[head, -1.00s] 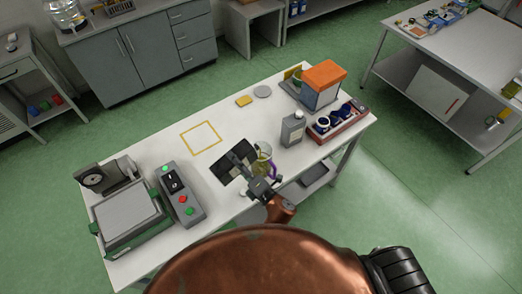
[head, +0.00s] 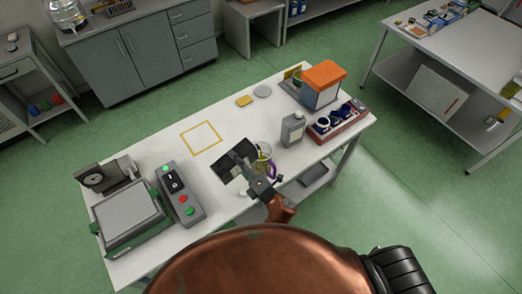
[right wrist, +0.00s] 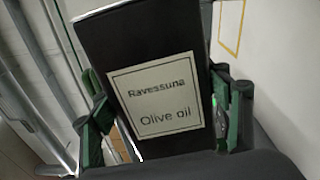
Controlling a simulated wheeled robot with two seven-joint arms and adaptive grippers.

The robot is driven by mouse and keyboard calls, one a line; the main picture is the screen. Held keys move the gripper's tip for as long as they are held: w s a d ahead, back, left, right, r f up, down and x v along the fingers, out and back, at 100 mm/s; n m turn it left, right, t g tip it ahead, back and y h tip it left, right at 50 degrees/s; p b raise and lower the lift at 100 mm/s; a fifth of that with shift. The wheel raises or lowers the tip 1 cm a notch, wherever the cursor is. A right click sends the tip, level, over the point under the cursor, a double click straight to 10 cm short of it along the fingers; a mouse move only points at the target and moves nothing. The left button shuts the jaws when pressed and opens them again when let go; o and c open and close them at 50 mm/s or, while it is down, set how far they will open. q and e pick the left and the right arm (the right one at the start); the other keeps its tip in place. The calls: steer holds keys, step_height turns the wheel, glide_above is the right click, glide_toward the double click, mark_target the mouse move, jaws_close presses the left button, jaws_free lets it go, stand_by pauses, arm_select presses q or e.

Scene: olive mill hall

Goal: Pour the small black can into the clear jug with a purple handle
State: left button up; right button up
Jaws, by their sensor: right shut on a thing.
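The small black can (right wrist: 155,75) fills the middle of the right wrist view, with a pale label reading "Ravessuna Olive oil". My right gripper (right wrist: 165,115) is shut on it, a green-padded finger on each side. My left gripper is out of view.
A control box (head: 180,193) is at left. A yellow outlined square (head: 201,138) is bare.

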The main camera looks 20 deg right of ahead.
steer(key=shift+w+d+r+m+p, duration=0.1)
steer(key=shift+r+m+p, duration=0.5)
steer(key=shift+r+p, duration=0.15)
stand_by(2.2)
steer(key=shift+f, duration=0.1)
